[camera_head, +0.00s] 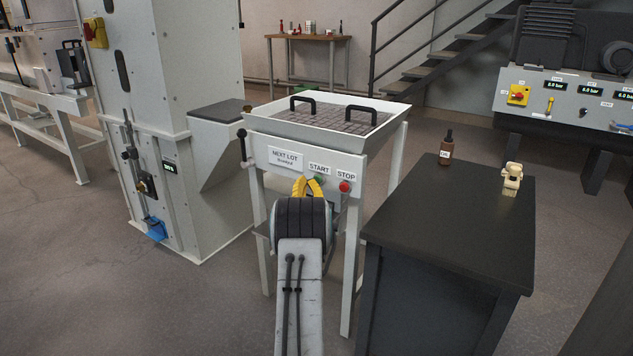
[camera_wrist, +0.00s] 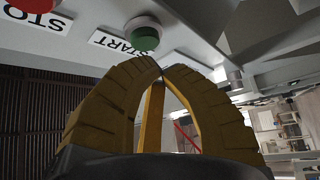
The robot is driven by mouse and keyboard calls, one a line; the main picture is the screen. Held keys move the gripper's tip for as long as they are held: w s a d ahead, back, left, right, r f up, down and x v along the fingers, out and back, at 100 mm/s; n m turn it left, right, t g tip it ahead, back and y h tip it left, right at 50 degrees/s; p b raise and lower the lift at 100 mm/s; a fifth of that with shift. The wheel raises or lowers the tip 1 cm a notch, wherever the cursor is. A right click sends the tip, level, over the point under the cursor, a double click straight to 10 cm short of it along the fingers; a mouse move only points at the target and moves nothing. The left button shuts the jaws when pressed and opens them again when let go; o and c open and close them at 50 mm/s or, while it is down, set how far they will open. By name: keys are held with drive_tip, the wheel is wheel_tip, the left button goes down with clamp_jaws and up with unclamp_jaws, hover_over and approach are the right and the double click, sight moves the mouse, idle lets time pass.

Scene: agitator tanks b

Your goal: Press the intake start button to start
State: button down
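The green START button (camera_head: 319,178) is on the front panel of the white intake stand, under the START label (camera_head: 319,168). The gripper partly covers it in the head view. In the wrist view the green button (camera_wrist: 145,38) stands out from the panel, just beyond my fingertips; I cannot tell whether they touch it. My gripper (camera_head: 308,181) has yellow fingers, and in the wrist view its tips (camera_wrist: 152,66) meet with nothing between them. The red STOP button (camera_head: 345,187) is to the right; in the wrist view it shows at the top left edge (camera_wrist: 32,4).
The stand's hopper (camera_head: 262,123) has a grid and two black handles. A dark cabinet (camera_head: 450,205) at the right carries a brown bottle (camera_head: 446,150) and a beige object (camera_head: 512,178). A tall white machine (camera_head: 175,90) stands close on the left. Open floor lies front left.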

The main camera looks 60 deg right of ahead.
drive_tip(key=shift+d, duration=0.9)
idle(0.9)
drive_tip(key=shift+a, duration=0.9)
idle(0.8)
